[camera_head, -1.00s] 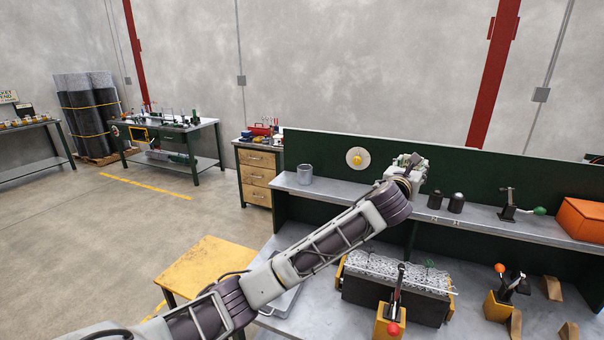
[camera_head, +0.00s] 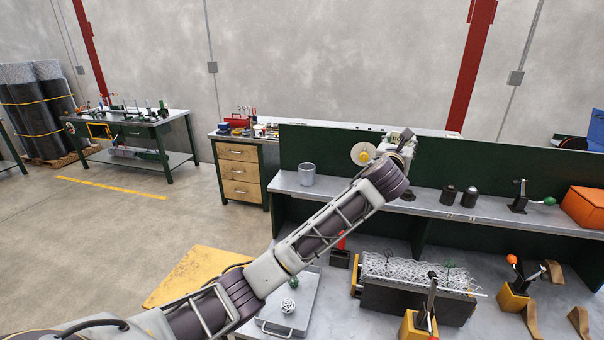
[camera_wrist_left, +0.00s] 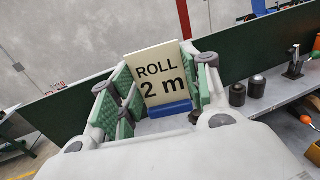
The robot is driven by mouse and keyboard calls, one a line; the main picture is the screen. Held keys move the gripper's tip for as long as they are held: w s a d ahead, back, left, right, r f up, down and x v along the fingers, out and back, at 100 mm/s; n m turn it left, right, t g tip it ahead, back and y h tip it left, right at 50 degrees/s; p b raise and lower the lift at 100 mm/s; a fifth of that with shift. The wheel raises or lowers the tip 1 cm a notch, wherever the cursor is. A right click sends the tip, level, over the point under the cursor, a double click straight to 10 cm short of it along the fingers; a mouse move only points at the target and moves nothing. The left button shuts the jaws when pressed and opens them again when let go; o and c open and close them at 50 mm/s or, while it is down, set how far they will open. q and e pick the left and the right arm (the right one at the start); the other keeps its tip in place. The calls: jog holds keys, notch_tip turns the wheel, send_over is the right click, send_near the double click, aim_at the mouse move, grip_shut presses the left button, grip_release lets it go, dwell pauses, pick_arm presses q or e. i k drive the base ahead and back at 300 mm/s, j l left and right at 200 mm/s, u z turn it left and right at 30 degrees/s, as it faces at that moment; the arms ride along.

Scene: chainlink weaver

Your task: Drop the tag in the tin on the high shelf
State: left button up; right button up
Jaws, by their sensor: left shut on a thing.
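The tag (camera_wrist_left: 160,75) is a cream plate reading "ROLL 2 m" with a blue lower edge, upright in the left wrist view. My left gripper (camera_wrist_left: 160,88) is shut on it, with green-padded fingers at both sides. In the head view my left gripper (camera_head: 403,145) is raised above the high shelf (camera_head: 335,189), in front of the green back panel. The tag is hard to make out there. The tin (camera_head: 307,174), a grey open-topped cylinder, stands on the shelf's left end, left of the gripper and apart from it. My right gripper is not in view.
Two dark cylinders (camera_head: 448,195), a green-handled lever tool (camera_head: 520,196) and an orange box (camera_head: 584,208) stand right of the gripper on the shelf. A round yellow-centred disc (camera_head: 361,153) is beside the gripper.

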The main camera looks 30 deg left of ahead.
aim_at(308, 174)
jog(key=j+z, duration=0.35)
jog(key=j, duration=1.8)
